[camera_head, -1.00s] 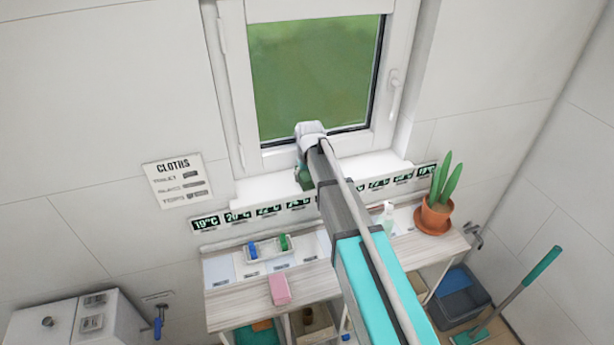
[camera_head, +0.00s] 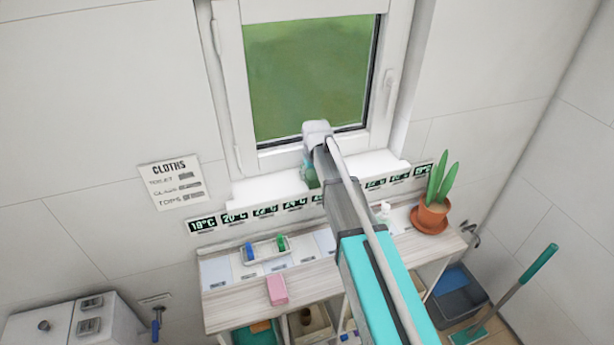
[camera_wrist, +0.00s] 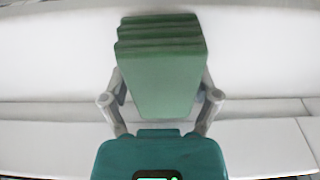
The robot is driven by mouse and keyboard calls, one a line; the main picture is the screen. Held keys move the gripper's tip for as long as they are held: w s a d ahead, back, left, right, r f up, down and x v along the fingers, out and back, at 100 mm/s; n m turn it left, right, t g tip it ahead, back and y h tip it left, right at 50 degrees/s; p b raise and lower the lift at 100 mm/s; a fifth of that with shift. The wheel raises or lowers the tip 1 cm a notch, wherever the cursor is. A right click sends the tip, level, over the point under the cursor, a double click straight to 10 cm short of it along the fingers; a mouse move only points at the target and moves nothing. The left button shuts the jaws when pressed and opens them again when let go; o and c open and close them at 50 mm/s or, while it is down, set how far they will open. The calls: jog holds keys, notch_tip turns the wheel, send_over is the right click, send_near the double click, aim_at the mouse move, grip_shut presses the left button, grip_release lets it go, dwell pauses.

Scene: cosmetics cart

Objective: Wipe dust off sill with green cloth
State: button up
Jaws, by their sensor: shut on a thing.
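The green cloth (camera_wrist: 160,70) is a folded, layered block. My gripper (camera_wrist: 162,95) is shut on it, one finger at each side, in the wrist view. In the head view the green cloth (camera_head: 310,176) shows as a small patch beside my gripper, at the white window sill (camera_head: 262,189). The pale sill (camera_wrist: 262,50) also fills the area behind the cloth in the wrist view. I cannot tell whether the cloth touches the sill. No dust can be made out on the visible parts of the sill. My arm hides the sill's middle.
The window (camera_head: 305,75) is above the sill. A cloths sign (camera_head: 170,183) hangs on the left.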

jog(key=shift+w+d, duration=0.15)
jog(key=shift+d, duration=0.3)
jog(key=shift+r, duration=0.1)
jog(key=shift+r+p, duration=3)
jog(key=shift+p, duration=0.05)
jog(key=shift+r+p, duration=1.5)
